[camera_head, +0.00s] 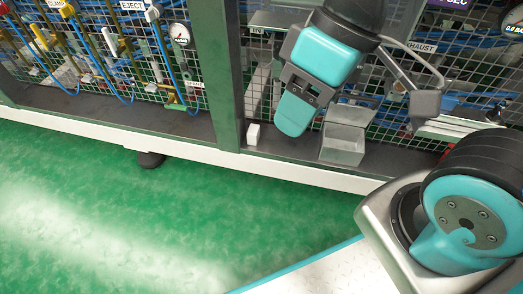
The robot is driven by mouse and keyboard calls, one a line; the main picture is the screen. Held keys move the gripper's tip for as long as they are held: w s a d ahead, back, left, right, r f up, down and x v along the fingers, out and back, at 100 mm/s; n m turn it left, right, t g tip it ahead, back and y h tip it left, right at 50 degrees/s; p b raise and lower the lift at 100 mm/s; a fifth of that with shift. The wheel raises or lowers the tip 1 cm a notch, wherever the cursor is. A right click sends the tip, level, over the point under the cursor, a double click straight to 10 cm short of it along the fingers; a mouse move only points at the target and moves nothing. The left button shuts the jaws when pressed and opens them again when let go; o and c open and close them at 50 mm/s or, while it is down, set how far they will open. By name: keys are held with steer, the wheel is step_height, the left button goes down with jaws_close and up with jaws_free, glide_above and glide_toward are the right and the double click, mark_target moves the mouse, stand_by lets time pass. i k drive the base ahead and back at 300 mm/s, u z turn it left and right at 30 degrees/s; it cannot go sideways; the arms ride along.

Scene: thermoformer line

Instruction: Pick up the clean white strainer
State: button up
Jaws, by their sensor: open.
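A small white block-shaped piece (253,133) stands on the dark ledge at the foot of the machine, beside the green post. It may be the white strainer, but it is too small to make out any mesh or whether it is clean. My gripper (293,114), teal and dark grey, hangs above the ledge to the right of the white piece and apart from it. It points down and is open. I see nothing held in it, and its two fingers are hard to tell apart from this angle.
A grey metal box (343,143) sits on the ledge right of my gripper. Wire mesh (258,60) with hoses and pipes stands behind. A green post (219,75) rises left of the white piece. A pale rail (300,175) edges the ledge. The green floor (130,220) is clear.

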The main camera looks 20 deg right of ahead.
mark_target(253, 133)
steer(key=k, duration=0.9)
steer(key=u, duration=0.95)
steer(key=i, duration=1.35)
steer(key=z, duration=0.45)
